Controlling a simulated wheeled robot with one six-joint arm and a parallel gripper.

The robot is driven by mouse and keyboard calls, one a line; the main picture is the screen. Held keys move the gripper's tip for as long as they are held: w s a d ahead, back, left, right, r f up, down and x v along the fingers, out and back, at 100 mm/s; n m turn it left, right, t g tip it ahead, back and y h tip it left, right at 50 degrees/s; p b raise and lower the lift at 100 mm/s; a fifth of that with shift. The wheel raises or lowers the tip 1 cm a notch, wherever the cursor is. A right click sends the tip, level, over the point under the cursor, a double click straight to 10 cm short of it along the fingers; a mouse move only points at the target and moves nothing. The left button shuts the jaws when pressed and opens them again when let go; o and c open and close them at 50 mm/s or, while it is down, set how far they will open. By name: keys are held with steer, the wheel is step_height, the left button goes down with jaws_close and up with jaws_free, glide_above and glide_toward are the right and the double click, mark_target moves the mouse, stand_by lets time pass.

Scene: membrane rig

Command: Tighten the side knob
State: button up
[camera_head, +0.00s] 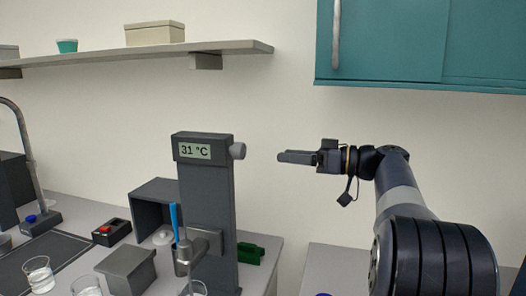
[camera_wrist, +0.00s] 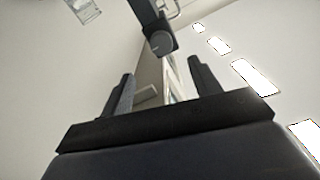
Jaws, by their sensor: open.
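The side knob (camera_head: 238,151) is a small light grey cylinder on the upper right side of a dark grey column (camera_head: 207,220) with a display reading 31 °C (camera_head: 194,151). My gripper (camera_head: 282,157) points left at about the knob's height, a short gap to its right, and does not touch it. In the wrist view my two fingers (camera_wrist: 162,85) stand apart with nothing between them. The knob shows there as a round grey end (camera_wrist: 162,43), beyond the fingertips and a little above the middle between them.
A shelf (camera_head: 150,53) runs along the wall at upper left. A teal cabinet (camera_head: 420,40) hangs at upper right. The counter holds glasses (camera_head: 39,273), a box with a red button (camera_head: 112,232) and a green block (camera_head: 250,253). The air between gripper and knob is clear.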

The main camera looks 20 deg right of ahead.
mark_target(244, 152)
steer(key=p+x, duration=0.3)
steer(key=x, duration=0.7)
steer(key=shift+w+a, duration=0.15)
steer(key=shift+a, duration=0.25)
steer(key=shift+c, duration=0.6)
steer(key=c, duration=0.9)
steer(key=shift+o, duration=0.2)
